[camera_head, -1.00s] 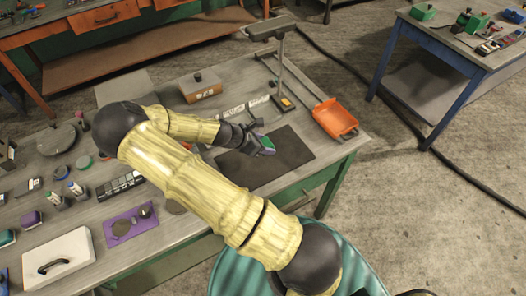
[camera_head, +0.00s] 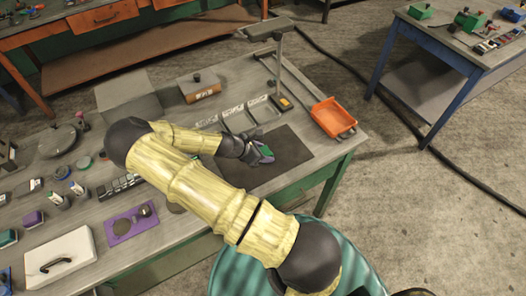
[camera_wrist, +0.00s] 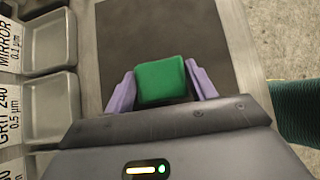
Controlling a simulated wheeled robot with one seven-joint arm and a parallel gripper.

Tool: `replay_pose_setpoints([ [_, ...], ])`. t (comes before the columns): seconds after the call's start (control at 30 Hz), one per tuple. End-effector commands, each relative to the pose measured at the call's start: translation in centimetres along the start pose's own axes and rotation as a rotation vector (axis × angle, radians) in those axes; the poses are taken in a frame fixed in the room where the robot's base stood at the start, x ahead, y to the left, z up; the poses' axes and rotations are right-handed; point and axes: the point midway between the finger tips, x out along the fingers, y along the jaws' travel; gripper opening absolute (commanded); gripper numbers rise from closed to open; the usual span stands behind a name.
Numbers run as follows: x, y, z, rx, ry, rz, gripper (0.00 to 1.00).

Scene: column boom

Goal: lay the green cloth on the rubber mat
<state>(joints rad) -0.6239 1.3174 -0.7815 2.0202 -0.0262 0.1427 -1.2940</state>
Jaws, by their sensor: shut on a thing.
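My gripper (camera_head: 264,153) is shut on the green cloth, which shows as a small green patch (camera_head: 265,149) in the head view. In the wrist view, the cloth (camera_wrist: 162,80) is a compact green block between the two purple fingers of my gripper (camera_wrist: 162,88). The dark rubber mat (camera_head: 290,147) lies flat on the workbench. The held cloth is over the mat in both views, and the mat (camera_wrist: 160,28) spreads out beyond it in the wrist view. The gap between cloth and mat is hard to judge. My arm hides the mat's near left part.
Labelled grey trays (camera_wrist: 48,44) line the mat's left side. A lamp stand (camera_head: 280,70) and an orange bin (camera_head: 333,117) stand behind and right. A wooden block with a knob (camera_head: 199,87) is behind the trays. The mat's right part looks bare.

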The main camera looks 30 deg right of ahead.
Motion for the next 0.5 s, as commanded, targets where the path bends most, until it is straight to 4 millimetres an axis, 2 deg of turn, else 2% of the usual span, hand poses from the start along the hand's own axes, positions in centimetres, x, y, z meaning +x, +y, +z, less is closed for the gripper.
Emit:
replay_pose_setpoints([
  [0.17,0.2,0.0,-0.22,0.0,0.0,0.0,0.33],
  [0.2,0.18,0.01,-0.2,0.0,0.0,0.0,0.6],
  [0.3,0.16,0.0,-0.18,0.0,0.0,0.0,0.78],
  [0.5,0.14,0.0,-0.18,0.0,0.0,0.0,0.78],
])
